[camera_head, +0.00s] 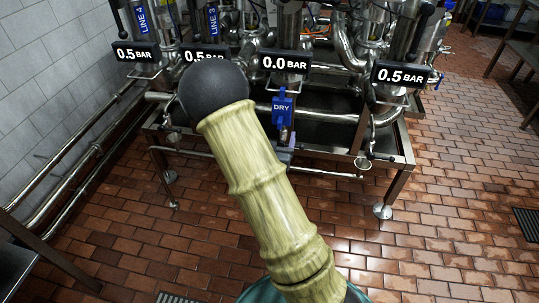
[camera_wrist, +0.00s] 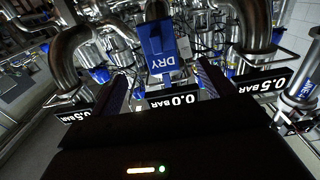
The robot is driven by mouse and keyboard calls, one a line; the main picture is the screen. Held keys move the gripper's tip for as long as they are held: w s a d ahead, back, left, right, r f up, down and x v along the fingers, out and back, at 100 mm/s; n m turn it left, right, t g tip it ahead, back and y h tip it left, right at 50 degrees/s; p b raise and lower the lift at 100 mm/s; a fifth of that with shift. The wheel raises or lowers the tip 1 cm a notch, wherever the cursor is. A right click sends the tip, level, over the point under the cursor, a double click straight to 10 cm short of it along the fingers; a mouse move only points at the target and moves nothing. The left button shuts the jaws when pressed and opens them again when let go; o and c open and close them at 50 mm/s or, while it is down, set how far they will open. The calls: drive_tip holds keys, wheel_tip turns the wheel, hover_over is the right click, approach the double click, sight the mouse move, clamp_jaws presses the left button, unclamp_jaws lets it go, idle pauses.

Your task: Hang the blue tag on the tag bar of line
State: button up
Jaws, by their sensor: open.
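The blue tag (camera_head: 282,112), marked DRY, shows below the 0.0 BAR sign (camera_head: 285,62). It appears to hang by its top near the thin bar under that sign; the exact contact is too small to tell. In the wrist view the tag (camera_wrist: 157,45) is upside down, ahead of my gripper (camera_wrist: 161,86) and roughly centred between its two fingers. The fingers are spread apart, with a gap on each side of the tag. In the head view my arm's sleeve crosses the middle, and I cannot make out the gripper there.
Signs reading 0.5 BAR stand at the left (camera_head: 147,53) and right (camera_head: 404,75), each on its own pipe line. Blue labels read LINE 4 (camera_head: 141,20) and LINE 3 (camera_head: 213,20). A steel frame (camera_head: 398,188) carries the pipes.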

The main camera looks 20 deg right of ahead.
drive_tip(key=p+v, duration=0.8)
drive_tip(key=p, duration=0.3)
drive_tip(key=shift+w, duration=0.1)
idle(0.5)
drive_tip(key=a+r+n+g+y+p, duration=0.2)
drive_tip(key=a+r+g+y+p, duration=0.6)
drive_tip(key=r, duration=0.3)
drive_tip(key=s+d+r+n+g+y+p, duration=0.1)
drive_tip(key=s+r+n+g, duration=0.3)
drive_tip(key=s+r, duration=0.5)
drive_tip(key=shift+s+r+n+y, duration=0.3)
drive_tip(key=shift+s+n+y, duration=0.15)
drive_tip(key=shift+s, duration=0.55)
